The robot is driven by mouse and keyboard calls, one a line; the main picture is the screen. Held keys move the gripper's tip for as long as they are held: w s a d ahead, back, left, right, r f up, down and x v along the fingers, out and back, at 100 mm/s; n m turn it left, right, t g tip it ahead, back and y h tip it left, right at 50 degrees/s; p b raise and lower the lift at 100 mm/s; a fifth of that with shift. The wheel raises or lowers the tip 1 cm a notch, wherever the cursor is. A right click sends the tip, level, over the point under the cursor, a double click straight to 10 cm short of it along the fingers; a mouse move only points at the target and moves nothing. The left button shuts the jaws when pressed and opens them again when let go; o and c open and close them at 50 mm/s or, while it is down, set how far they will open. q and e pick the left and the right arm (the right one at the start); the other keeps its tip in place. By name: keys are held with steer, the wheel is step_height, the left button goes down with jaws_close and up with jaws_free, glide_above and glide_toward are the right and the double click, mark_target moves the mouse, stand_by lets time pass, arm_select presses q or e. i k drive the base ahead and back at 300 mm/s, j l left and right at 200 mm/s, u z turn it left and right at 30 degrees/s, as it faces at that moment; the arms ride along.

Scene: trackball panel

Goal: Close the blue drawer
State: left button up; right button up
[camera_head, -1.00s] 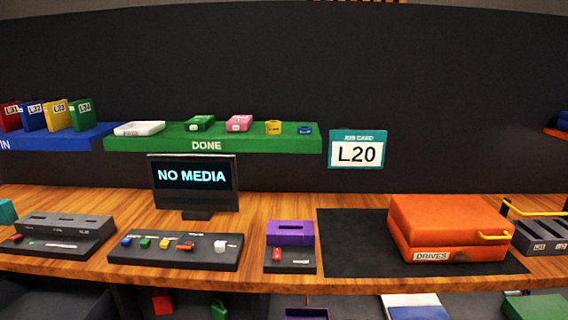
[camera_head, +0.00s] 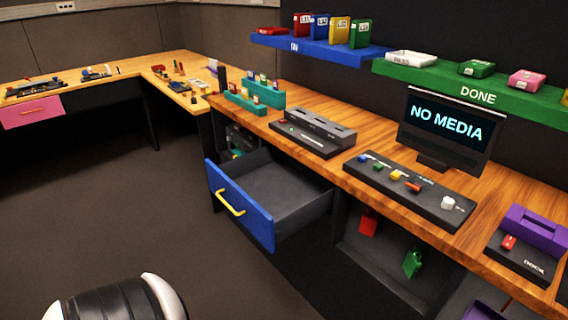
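The blue drawer (camera_head: 240,203) is pulled out from under the wooden bench, left of the middle in the head view. Its blue front has a yellow bar handle (camera_head: 230,203). Its grey inside shows from above and looks empty. A rounded black and white part of my own body shows at the bottom left, apart from the drawer. Neither of my grippers is in view.
The wooden bench (camera_head: 305,105) runs above the drawer, with a monitor (camera_head: 444,124) and button panels on it. Open floor (camera_head: 110,210) lies left of the drawer. A pink drawer (camera_head: 31,112) sits under the far left bench. Red and green tags hang under the bench.

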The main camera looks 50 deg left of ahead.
mark_target(275, 194)
steer(key=u, duration=0.5)
steer(key=j+u, duration=0.1)
steer(key=u, duration=0.35)
steer(key=i+u, duration=0.1)
steer(key=u, duration=0.9)
steer(key=i, duration=0.05)
